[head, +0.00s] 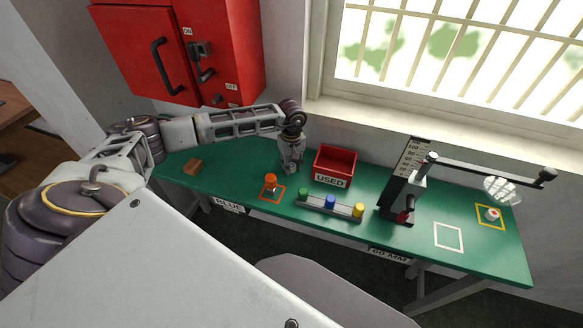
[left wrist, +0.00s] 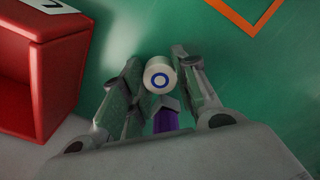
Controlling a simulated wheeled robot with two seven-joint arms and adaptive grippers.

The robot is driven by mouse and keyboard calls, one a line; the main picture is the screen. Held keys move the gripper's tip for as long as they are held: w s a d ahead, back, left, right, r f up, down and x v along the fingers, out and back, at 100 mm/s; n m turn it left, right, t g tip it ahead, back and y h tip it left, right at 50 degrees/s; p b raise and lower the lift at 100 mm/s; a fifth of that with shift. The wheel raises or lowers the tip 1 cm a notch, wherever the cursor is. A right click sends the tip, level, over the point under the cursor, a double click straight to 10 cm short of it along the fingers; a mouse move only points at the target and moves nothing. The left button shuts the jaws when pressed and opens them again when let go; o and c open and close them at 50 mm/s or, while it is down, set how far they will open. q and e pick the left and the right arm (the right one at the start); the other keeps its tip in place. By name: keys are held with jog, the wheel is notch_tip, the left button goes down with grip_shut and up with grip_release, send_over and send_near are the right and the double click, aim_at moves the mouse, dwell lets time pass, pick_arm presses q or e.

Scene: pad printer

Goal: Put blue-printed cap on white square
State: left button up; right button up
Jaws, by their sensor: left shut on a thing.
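The blue-printed cap (left wrist: 160,75) is white and round, with a blue ring on its face. My left gripper (left wrist: 157,66) is shut on it, one finger on each side. In the head view my left gripper (head: 291,171) points down over the back of the green table, left of the red bin; the cap cannot be made out there. The white square (head: 448,225) is an outline on the right part of the table, well to the right of the gripper, and it is empty. My right gripper is not in view.
The red USED bin (head: 334,180) stands beside my left gripper. An orange-topped piece (head: 270,180) stands at the orange square. A rack (head: 330,206) holds green, blue and yellow knobs. A lever stand (head: 405,190) rises left of the white square. A small cap (head: 492,214) sits in the yellow square.

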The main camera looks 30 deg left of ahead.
aim_at(292, 165)
pick_arm(q)
notch_tip(292, 165, up, 9)
jog(key=shift+r+b, duration=0.15)
jog(key=shift+b, duration=0.4)
jog(key=shift+r, duration=0.4)
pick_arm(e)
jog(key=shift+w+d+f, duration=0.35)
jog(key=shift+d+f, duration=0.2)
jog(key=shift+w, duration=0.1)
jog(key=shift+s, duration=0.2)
